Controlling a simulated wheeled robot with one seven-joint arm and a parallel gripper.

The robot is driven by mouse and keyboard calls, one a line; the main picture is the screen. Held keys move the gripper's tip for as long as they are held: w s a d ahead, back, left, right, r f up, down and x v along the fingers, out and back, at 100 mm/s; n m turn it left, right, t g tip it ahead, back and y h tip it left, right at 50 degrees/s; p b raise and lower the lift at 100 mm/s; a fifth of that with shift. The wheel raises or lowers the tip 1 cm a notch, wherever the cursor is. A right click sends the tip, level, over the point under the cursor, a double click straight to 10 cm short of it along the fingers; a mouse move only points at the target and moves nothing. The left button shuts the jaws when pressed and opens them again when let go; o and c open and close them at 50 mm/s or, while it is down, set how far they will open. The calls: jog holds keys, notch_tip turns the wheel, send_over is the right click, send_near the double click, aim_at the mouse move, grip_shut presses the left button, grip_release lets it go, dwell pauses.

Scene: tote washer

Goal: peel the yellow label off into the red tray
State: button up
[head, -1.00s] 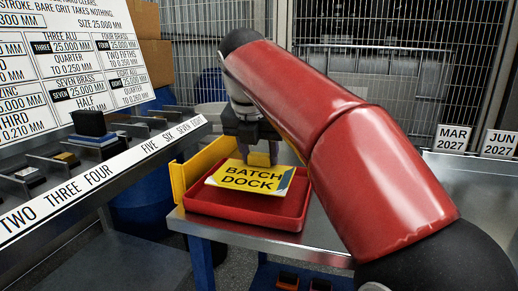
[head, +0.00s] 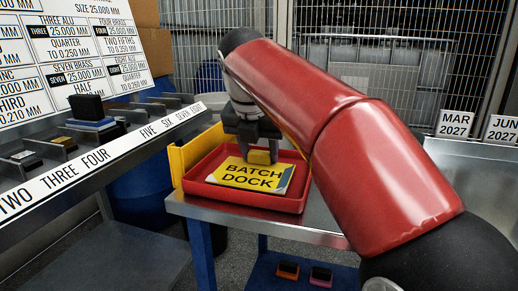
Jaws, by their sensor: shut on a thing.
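The yellow label (head: 248,177), printed BATCH DOCK in black, is low inside the red tray (head: 245,199), slightly skewed. A blue-grey strip shows along its right edge. I cannot tell whether all of it touches the tray floor. My gripper (head: 261,156) points down at the label's far edge and is shut on it. A yellow piece shows at the fingertips, and the exact grip is partly hidden by the fingers. The red tray stands on a metal table.
A yellow upright panel (head: 190,152) stands at the tray's left. A slotted metal rack (head: 90,165) with dark blocks fills the left. My red arm covers the right middle. Small coloured-edged blocks (head: 288,270) lie on a blue lower shelf.

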jog(key=shift+f, duration=0.35)
jog(key=o, duration=1.1)
notch_tip(320, 180, up, 3)
jog(key=p, duration=0.2)
jog(key=shift+f+p, duration=0.2)
jog(key=shift+p, duration=0.2)
jog(key=shift+r+p, duration=0.7)
jog(key=shift+r, duration=1.5)
jog(key=shift+s, duration=0.1)
